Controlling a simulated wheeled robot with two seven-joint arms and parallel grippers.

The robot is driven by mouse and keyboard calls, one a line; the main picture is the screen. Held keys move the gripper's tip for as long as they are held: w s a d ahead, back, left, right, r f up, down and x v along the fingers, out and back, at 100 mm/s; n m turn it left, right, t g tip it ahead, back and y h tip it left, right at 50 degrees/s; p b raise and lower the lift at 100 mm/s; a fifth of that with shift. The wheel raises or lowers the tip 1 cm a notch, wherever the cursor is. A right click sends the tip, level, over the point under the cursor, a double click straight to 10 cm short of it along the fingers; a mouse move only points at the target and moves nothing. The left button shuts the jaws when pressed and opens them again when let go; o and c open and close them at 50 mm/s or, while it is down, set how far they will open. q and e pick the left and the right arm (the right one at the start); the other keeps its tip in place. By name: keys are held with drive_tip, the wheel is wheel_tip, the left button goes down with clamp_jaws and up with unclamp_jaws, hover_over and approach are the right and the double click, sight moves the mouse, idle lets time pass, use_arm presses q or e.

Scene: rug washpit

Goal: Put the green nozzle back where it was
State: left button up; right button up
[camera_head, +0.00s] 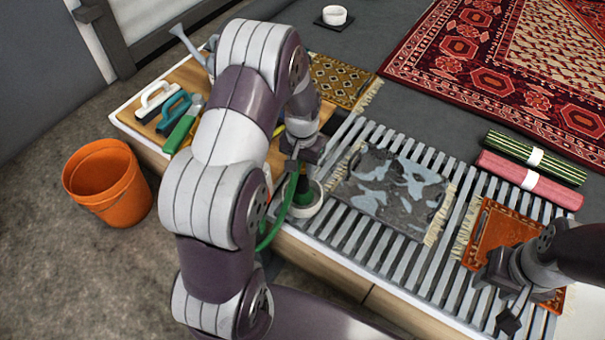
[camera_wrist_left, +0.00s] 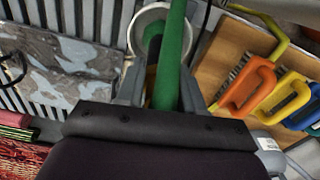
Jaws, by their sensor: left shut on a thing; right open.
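The green nozzle (camera_head: 303,188) is upright or nearly so in the head view, with its green hose (camera_head: 270,236) hanging down over the front edge. My left gripper (camera_head: 303,152) is shut on it from above. A white round holder (camera_head: 317,207) surrounds or lies just behind the nozzle's lower end; I cannot tell if it is seated. In the left wrist view the green nozzle (camera_wrist_left: 172,62) runs between the fingers and crosses the white ring of the holder (camera_wrist_left: 140,22). My right gripper (camera_head: 507,300) is open and empty above the orange rug.
A grey patterned rug (camera_head: 385,190) lies on the slatted rack right of the holder. An orange rug (camera_head: 497,235) lies further right. Brushes (camera_head: 155,100) lie on a wooden board at left. An orange bucket (camera_head: 105,185) stands on the floor. Rolled rugs (camera_head: 530,180) lie behind the rack.

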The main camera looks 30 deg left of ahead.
use_arm(q)
wheel_tip(320, 180, down, 2)
drive_tip(key=shift+r, duration=0.15)
drive_tip(key=shift+c, duration=0.6)
drive_tip(key=o, duration=1.2)
drive_tip(key=shift+c, duration=0.2)
use_arm(e)
drive_tip(key=shift+f, duration=0.55)
